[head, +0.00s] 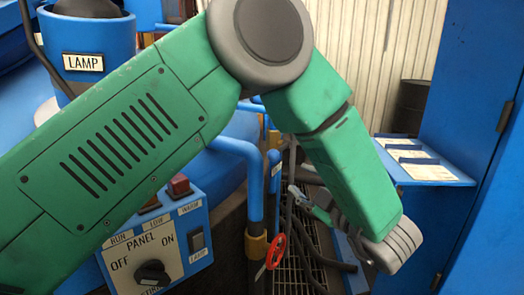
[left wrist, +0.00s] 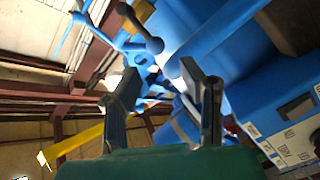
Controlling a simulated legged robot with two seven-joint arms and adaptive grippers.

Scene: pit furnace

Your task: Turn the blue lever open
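My left arm crosses the head view from the left, and its forearm bends down to the right. My left gripper (head: 305,200) shows partly behind the forearm, near the blue pipes. In the left wrist view its two fingers (left wrist: 165,95) stand well apart with nothing held between them. A blue bar with a round knob (left wrist: 142,28) shows beyond the fingers, upper middle, apart from them; it may be the blue lever, but I cannot tell for sure. In the head view I cannot clearly pick out the lever among the blue pipes. My right gripper is not in view.
A control panel (head: 145,250) with a black knob stands at lower left, below a blue LAMP holder (head: 95,40). A blue pipe (head: 255,185) and a red handwheel (head: 276,251) are near the gripper. A blue shelf (head: 440,178) with papers and a blue cabinet (head: 480,90) bound the right.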

